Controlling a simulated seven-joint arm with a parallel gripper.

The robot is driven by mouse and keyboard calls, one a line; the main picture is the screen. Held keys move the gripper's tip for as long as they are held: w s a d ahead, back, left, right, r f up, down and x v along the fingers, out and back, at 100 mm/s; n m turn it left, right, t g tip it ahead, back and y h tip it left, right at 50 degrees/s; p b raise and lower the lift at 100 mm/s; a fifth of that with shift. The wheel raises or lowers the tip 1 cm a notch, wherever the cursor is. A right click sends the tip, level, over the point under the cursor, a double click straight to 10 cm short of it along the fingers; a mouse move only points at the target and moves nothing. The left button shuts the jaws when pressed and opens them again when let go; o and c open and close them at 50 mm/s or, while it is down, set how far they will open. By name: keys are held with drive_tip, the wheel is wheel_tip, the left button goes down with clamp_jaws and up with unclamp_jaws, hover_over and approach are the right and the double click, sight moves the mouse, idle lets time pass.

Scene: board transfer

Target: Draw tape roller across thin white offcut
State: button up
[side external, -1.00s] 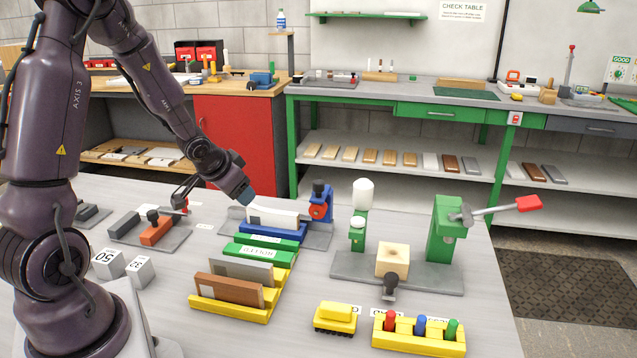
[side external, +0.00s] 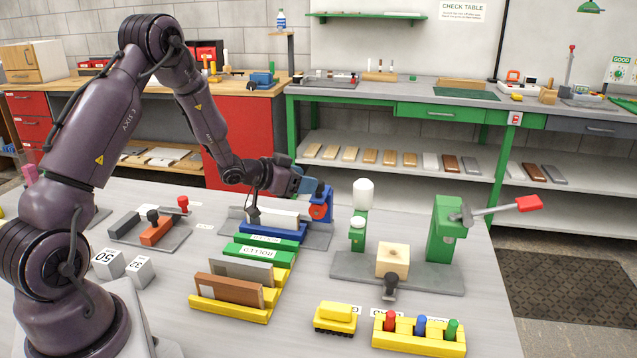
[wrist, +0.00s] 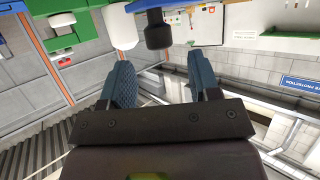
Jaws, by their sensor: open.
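The thin white offcut (side external: 272,218) stands on edge in a blue holder (side external: 274,232) on a grey base plate. The tape roller, a blue body with a red wheel (side external: 319,211), is at the right end of the offcut. Its black knob (wrist: 158,30) shows just beyond my fingertips in the wrist view. My gripper (side external: 303,183) is open and level, close to the top of the roller. In the wrist view its two blue fingers (wrist: 158,60) are apart with nothing between them. The gripper partly hides the knob in the side view.
Green and yellow racks (side external: 232,300) hold boards in front. A yellow brush (side external: 336,317) lies near the front edge.

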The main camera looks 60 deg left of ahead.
drive_tip(key=x, duration=0.5)
drive_tip(key=shift+w, duration=0.1)
clamp_jaws()
drive_tip(key=s+a, duration=1.7)
drive_tip(key=shift+s+a, duration=0.15)
drive_tip(key=shift+s, duration=0.1)
drive_tip(key=shift+s+a, duration=0.1)
drive_tip(key=shift+c, duration=1.4)
unclamp_jaws()
drive_tip(key=shift+o, duration=1.4)
